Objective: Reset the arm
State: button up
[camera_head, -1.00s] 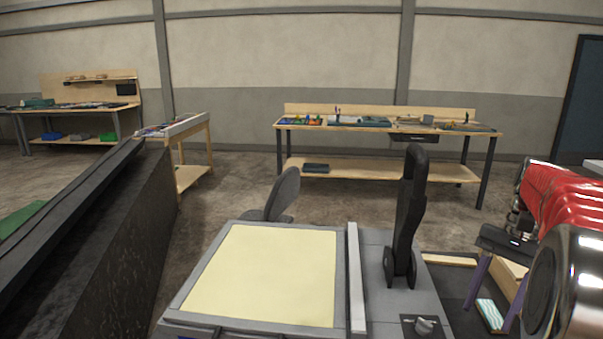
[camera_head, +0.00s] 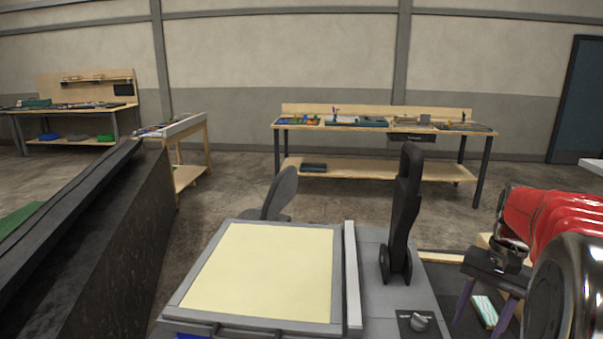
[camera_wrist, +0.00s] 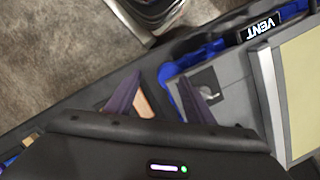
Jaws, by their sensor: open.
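My red and chrome arm (camera_head: 550,225) reaches in from the right edge in the head view. My gripper (camera_head: 484,310) hangs at its end with two dark purple fingers spread apart, right of the console. In the wrist view my gripper (camera_wrist: 160,84) shows its fingers apart with nothing held between them. The grey console with its cream panel (camera_head: 262,275) stands in front of me. A tall black lever (camera_head: 404,215) rises upright from its right part. A small knob (camera_head: 419,321) sits near its front edge.
A dark sloped block (camera_head: 110,250) stands on the left. A grey seat back (camera_head: 281,193) is behind the console. A workbench (camera_head: 380,128) stands by the far wall. A striped light item (camera_head: 484,309) lies low behind the fingers.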

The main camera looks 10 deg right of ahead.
jog(key=s+a+n+t+h, duration=0.1)
jog(key=s+a+n+t, duration=0.2)
jog(key=a, duration=1.1)
jog(key=s+a+r+n+t+h, duration=0.1)
jog(key=s+a+n+t, duration=0.2)
jog(key=a, duration=1)
jog(key=s+n, duration=0.2)
jog(key=n, duration=0.2)
jog(key=shift+a+r, duration=0.25)
jog(key=shift+a, duration=0.15)
jog(key=shift+c, duration=0.5)
